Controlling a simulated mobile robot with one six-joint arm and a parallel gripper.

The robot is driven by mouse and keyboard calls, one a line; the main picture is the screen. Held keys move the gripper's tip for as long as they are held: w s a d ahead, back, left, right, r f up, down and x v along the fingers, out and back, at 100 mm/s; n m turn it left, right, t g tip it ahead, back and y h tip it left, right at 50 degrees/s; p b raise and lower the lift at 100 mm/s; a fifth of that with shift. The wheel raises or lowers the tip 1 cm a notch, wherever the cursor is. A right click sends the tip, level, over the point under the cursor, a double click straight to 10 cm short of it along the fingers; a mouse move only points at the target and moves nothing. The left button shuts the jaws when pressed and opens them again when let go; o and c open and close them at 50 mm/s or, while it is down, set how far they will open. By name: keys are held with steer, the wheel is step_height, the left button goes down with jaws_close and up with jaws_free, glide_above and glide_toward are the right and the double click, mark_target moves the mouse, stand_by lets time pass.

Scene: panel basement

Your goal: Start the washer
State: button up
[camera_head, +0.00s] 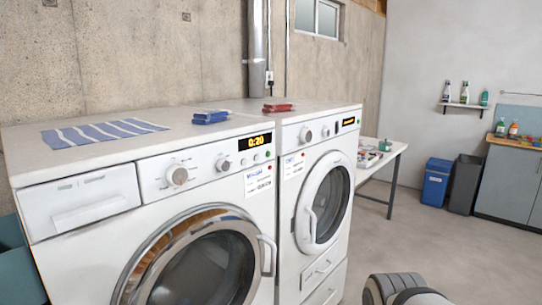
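The washer (100,272) is the white front loader on the left, with a detergent drawer (80,203) at its upper left. Its round glass door (205,268) with a chrome ring looks shut. Its panel has a large knob (177,176), a smaller knob (222,164), a lit display (255,142) that appears to read 0:20, and small buttons or lights (261,156) too small to read. A label (258,180) is stuck below the panel. My gripper is not visible; only a grey rounded part, likely of my arm, shows at the bottom right.
A similar white machine (292,250) stands right beside the washer. A striped cloth (104,132), a blue item (211,117) and a red item (278,107) lie on top. A table (385,158), blue bin (436,182) and dark bin (465,185) stand farther right.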

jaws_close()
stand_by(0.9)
